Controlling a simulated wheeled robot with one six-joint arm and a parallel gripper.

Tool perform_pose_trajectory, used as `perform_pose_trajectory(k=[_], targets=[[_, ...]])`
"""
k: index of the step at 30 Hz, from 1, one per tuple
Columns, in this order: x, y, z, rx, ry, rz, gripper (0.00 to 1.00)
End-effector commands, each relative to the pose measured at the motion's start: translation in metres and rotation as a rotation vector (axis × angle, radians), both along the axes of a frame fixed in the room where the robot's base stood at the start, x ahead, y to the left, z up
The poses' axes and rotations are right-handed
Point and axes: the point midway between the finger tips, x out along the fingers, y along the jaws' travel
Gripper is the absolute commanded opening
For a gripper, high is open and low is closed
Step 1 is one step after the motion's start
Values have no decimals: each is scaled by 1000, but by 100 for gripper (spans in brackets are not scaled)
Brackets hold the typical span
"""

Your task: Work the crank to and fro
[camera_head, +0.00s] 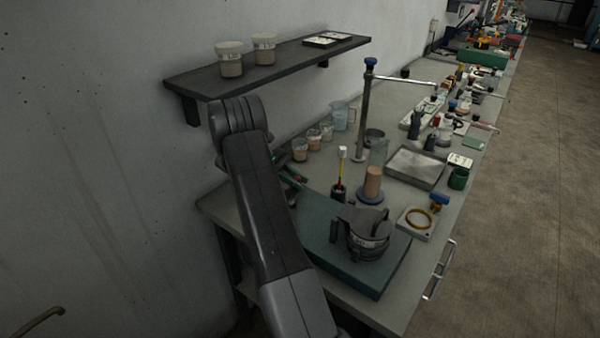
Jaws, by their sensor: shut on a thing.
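A dark, round device (368,236) with a pale label stands on the teal board (330,252) at the near end of the bench. A dark arm-like part lies across its top, with a short upright piece at its left; this looks like the crank, but I cannot tell for sure.
A wall shelf (270,66) with tubs is above the bench (405,313). Behind the board stand a tall post (364,115), a cylinder (374,180), several cups and a square tray (415,168). Floor (530,200) is clear at right.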

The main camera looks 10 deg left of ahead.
Motion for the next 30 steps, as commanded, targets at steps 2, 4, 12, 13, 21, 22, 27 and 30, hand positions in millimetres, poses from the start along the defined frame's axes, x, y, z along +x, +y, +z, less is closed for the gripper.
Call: perform_pose_trajectory(k=[2,4,12,13,21,22,27,30], targets=[[0,-4,6,-1,-2,-54,0],[-1,-7,6,-1,-3,-95,0],[-3,-15,6,-2,-3,-218,0],[-4,-15,5,-1,-2,-227,0],[-5,-18,2,0,-3,-278,0],[-5,-18,2,0,-3,-280,0],[-5,-19,1,1,-3,-287,0],[-5,-19,1,1,-4,-286,0]])
